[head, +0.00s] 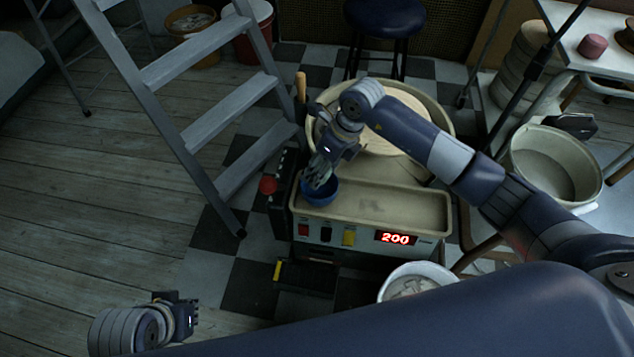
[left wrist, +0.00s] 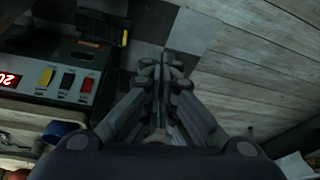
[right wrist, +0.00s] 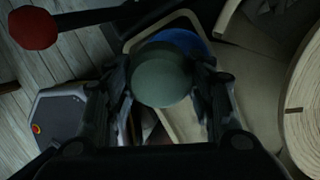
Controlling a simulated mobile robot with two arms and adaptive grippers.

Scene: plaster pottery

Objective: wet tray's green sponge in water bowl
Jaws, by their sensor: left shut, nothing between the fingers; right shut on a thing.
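The blue water bowl (head: 322,198) sits at the left end of the beige tray (head: 425,212) on the pottery wheel machine. My right gripper (head: 318,182) is over the bowl, pointing down. In the right wrist view my right gripper (right wrist: 162,90) is shut on the round grey-green sponge (right wrist: 162,78). The blue bowl (right wrist: 185,38) shows partly behind the sponge there. I cannot tell whether the sponge touches the water. My left gripper (head: 190,312) is low at the lower left, away from the tray. In the left wrist view it (left wrist: 162,68) is shut and empty.
The machine's wheel basin (head: 440,115) stands behind the tray. A grey stepladder (head: 210,120) stands to the left. A red knob (head: 267,185) is left of the bowl. Buckets stand at the right (head: 550,165) and front (head: 415,280). The wooden floor at left is clear.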

